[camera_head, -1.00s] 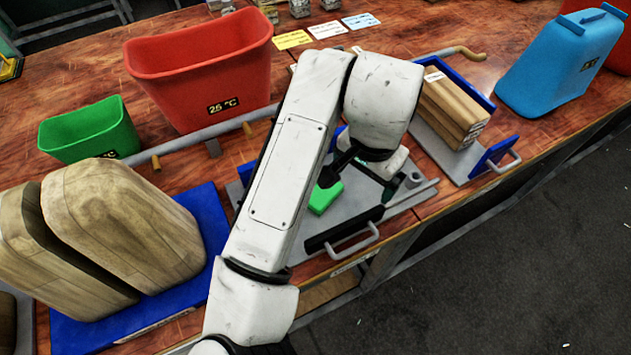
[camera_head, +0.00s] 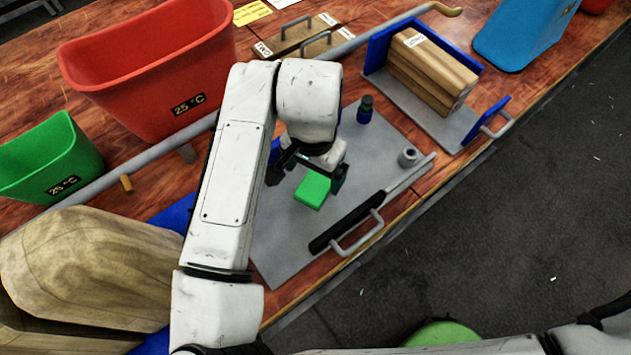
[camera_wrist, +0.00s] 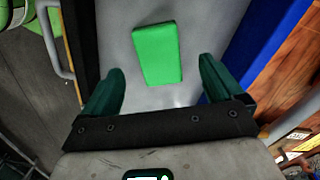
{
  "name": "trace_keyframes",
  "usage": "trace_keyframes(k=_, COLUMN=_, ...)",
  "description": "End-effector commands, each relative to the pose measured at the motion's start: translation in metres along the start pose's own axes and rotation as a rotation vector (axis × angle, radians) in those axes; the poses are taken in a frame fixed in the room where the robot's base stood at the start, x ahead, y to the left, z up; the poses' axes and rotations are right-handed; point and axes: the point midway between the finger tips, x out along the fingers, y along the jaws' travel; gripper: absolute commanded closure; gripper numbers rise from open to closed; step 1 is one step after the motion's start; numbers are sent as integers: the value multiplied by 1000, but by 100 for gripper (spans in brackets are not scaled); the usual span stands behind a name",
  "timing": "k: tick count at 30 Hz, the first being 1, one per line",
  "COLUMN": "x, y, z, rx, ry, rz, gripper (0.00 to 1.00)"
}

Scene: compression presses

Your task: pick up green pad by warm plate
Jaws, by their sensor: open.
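The green pad (camera_head: 313,190) is a small flat block lying on the grey metal plate (camera_head: 285,255), near the plate's middle. My gripper (camera_head: 309,178) is open over the plate, close to the pad, with one dark finger to each side of it. In the wrist view the pad (camera_wrist: 157,53) lies ahead of and between the two green fingertips of my gripper (camera_wrist: 160,88), apart from both. Nothing is held. Whether the grey plate is the warm plate I cannot tell from a label.
A black-handled bar (camera_head: 347,220) and a metal handle (camera_head: 357,235) lie along the plate's front edge. A blue-and-green bottle-like piece (camera_head: 365,110) stands behind. Wooden blocks (camera_head: 425,75) sit in a blue-ended press to the right. A red bin (camera_head: 150,70) stands at the left.

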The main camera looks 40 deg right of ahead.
Motion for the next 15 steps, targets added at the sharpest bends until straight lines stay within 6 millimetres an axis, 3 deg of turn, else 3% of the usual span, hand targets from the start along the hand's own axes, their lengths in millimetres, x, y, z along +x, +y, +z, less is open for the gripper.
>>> trace_keyframes(k=10, x=43, y=2, z=0, rx=-2, ry=0, rz=2, gripper=6)
trace_keyframes(k=15, x=52, y=1, z=-1, rx=0, ry=0, rz=0, gripper=6)
